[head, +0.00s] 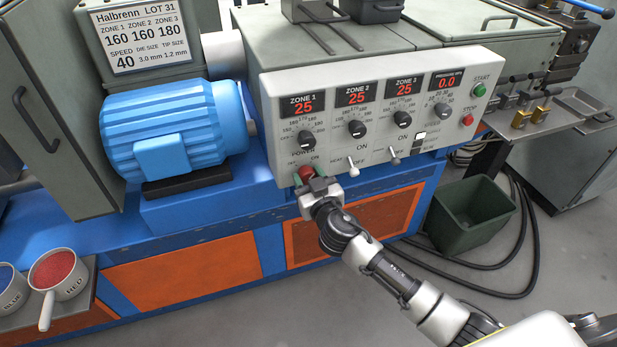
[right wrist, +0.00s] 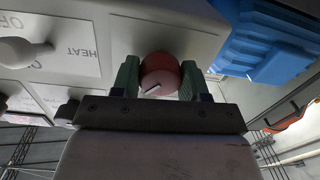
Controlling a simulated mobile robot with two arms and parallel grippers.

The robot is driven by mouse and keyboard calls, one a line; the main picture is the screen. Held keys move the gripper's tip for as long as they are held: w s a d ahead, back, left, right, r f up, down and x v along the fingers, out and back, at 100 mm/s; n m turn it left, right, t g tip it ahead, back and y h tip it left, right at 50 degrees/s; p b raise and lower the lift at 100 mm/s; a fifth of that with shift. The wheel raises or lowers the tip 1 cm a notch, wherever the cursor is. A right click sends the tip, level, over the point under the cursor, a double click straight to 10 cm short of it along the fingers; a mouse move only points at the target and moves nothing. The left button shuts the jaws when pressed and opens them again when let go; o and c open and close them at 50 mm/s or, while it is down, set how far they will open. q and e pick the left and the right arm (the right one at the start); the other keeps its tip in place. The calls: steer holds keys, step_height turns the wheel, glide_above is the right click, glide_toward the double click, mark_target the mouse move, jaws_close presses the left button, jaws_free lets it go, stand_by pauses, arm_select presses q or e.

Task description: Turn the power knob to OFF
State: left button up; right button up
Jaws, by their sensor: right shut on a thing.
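The power knob (right wrist: 160,75) is red and round, with a dark pointer line on its face. It sits at the lower left of the control panel (head: 440,135), under the word POWER, and shows partly in the head view (head: 306,172). My right gripper (head: 307,181) is at the panel, with its green fingers on either side of the knob. In the right wrist view the gripper (right wrist: 160,85) is shut on the knob. The gripper partly covers the knob and its markings in the head view. My left gripper is not in view.
A heat switch (head: 353,168) sits right of the knob, with another switch (head: 394,157) beyond it. Zone dials (head: 306,138) are above. A blue motor (head: 170,130) stands to the left. A green bin (head: 470,220) stands on the floor at right. Cups of red pellets (head: 58,272) and blue pellets (head: 8,285) are at lower left.

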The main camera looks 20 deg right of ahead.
steer(key=shift+n, duration=0.8)
steer(key=n, duration=0.2)
steer(key=shift+n+p, duration=0.3)
steer(key=shift+p, duration=0.1)
steer(key=n+p, duration=0.1)
steer(key=n, duration=0.2)
steer(key=shift+r+n, duration=0.1)
steer(key=shift+n, duration=0.2)
steer(key=n+p, duration=0.1)
steer(key=n, duration=0.3)
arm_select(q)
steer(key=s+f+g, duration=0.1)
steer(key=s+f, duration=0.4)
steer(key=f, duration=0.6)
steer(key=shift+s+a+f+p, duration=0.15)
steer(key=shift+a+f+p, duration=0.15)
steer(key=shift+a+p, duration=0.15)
arm_select(e)
steer(key=shift+n+h, duration=0.3)
steer(key=shift+n, duration=2)
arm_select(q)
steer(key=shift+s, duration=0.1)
arm_select(e)
steer(key=o, duration=0.9)
steer(key=shift+o, duration=0.2)
steer(key=shift+s, duration=0.1)
